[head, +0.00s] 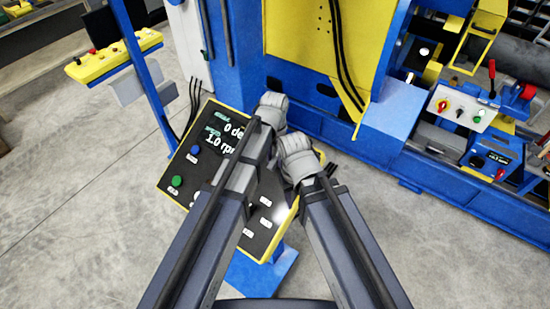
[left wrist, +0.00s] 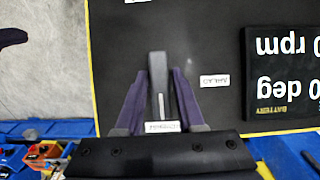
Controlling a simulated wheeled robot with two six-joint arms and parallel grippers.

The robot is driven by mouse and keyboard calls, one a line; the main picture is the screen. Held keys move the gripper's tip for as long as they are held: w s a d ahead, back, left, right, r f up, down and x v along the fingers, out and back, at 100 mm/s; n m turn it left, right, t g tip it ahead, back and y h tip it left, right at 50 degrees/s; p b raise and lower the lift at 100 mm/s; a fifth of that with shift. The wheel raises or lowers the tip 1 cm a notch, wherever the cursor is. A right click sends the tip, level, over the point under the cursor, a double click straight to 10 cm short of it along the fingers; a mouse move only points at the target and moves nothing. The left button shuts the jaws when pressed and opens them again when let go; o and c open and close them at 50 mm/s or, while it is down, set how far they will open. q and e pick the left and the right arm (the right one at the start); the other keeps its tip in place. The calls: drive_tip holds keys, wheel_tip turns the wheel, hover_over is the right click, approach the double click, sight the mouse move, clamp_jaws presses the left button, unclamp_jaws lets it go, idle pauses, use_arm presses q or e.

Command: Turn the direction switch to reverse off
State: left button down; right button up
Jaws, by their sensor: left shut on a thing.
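The control panel (head: 188,167) is black with a yellow rim and stands tilted in the middle of the head view, partly covered by my arms. Its display (head: 222,131) reads 0 deg and 1.0 rpm. In the left wrist view, a grey switch lever (left wrist: 157,66) stands out from the black panel face (left wrist: 215,30). My left gripper (left wrist: 160,78) has its two dark fingers on either side of the lever, shut on it. A small white label (left wrist: 162,127) lies close by; its text is too blurred to read. My right gripper is hidden in the head view.
A green button (head: 176,181) and a blue button (head: 195,150) sit on the panel's left side. A yellow button box (head: 115,57) on a blue post stands at upper left. A white switch box (head: 461,107) is at right. Grey floor is open at left.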

use_arm(q)
drive_tip(key=n+h, duration=0.1)
drive_tip(key=n, duration=0.2)
drive_tip(key=shift+f+n+g+h, duration=0.1)
drive_tip(key=shift+n+g+h, duration=0.3)
drive_tip(key=n+h+b, duration=0.1)
drive_tip(key=n+h, duration=0.1)
drive_tip(key=n, duration=0.2)
drive_tip(key=shift+b, duration=0.3)
drive_tip(key=n+h+b, duration=0.1)
drive_tip(key=n, duration=0.1)
drive_tip(key=n+h+b, duration=0.1)
drive_tip(key=n, duration=0.2)
drive_tip(key=shift+t+h, duration=0.3)
drive_tip(key=shift+n+t+h+b, duration=0.6)
drive_tip(key=shift+n+b, duration=0.05)
drive_tip(key=shift+n, duration=1.05)
drive_tip(key=shift+w, duration=0.1)
drive_tip(key=c, duration=0.7)
unclamp_jaws()
